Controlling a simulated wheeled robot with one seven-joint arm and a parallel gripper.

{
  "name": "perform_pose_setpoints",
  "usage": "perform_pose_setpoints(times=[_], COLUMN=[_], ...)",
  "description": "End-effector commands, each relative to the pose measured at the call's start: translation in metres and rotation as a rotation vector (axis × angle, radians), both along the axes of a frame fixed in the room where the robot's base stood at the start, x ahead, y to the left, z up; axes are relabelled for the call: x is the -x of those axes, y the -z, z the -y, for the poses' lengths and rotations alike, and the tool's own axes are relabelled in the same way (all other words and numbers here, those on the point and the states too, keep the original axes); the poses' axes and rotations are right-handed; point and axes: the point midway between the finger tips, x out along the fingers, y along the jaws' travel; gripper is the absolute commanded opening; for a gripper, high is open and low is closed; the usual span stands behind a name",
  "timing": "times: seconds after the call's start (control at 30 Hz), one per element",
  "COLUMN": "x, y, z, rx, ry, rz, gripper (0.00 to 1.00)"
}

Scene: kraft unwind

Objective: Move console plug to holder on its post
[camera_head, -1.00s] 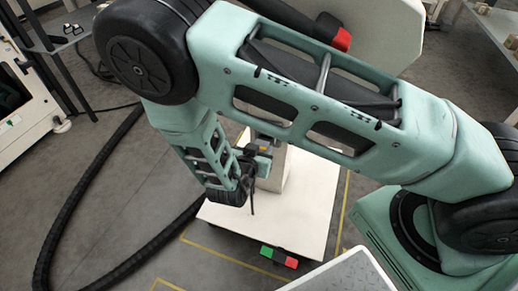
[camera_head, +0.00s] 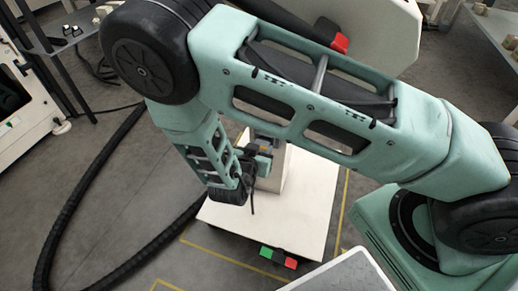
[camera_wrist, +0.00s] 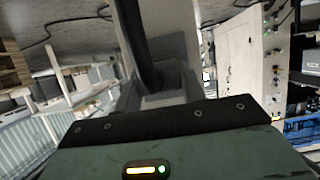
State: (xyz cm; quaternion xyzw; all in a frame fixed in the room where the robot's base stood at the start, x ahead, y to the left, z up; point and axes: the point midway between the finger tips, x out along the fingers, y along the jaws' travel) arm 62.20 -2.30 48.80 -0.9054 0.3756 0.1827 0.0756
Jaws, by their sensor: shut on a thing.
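My gripper (camera_head: 257,163) is low beside the pale post (camera_head: 275,172), at the post's left side. It is shut on the console plug, which is mostly hidden by the gripper and my arm. A thin black cable (camera_head: 252,200) hangs down below the jaws. A small grey part (camera_head: 268,143) shows near the top of the post, just above the gripper; I cannot tell if it is the holder or if the plug touches it. In the wrist view my teal gripper body fills the bottom, with a grey upright part and a black cable (camera_wrist: 146,55) beyond it.
The post stands on a white base plate (camera_head: 290,225) with a green and red block (camera_head: 278,257) at its front edge. A thick black hose (camera_head: 85,185) curves over the floor at left. A white cabinet (camera_head: 25,110) stands far left. Yellow lines mark the floor.

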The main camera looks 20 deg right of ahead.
Motion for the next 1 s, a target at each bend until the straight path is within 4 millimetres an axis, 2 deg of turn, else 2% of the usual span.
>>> perform_pose_setpoints(times=[0.8,0.83,0.9,0.93,1.0], x=[-0.0053,-0.0054,-0.0053,-0.0053,-0.0052], y=[-0.0008,-0.0005,-0.0003,-0.0003,-0.0003], z=[0.0044,0.0044,0.0043,0.0043,0.0044], rx=[0.000,0.000,0.000,0.000,0.000], ry=[-0.001,-0.001,-0.001,-0.001,-0.001], rz=[0.000,0.000,0.000,0.000,0.000], gripper=[0.08,0.42,0.62,0.65,0.65])
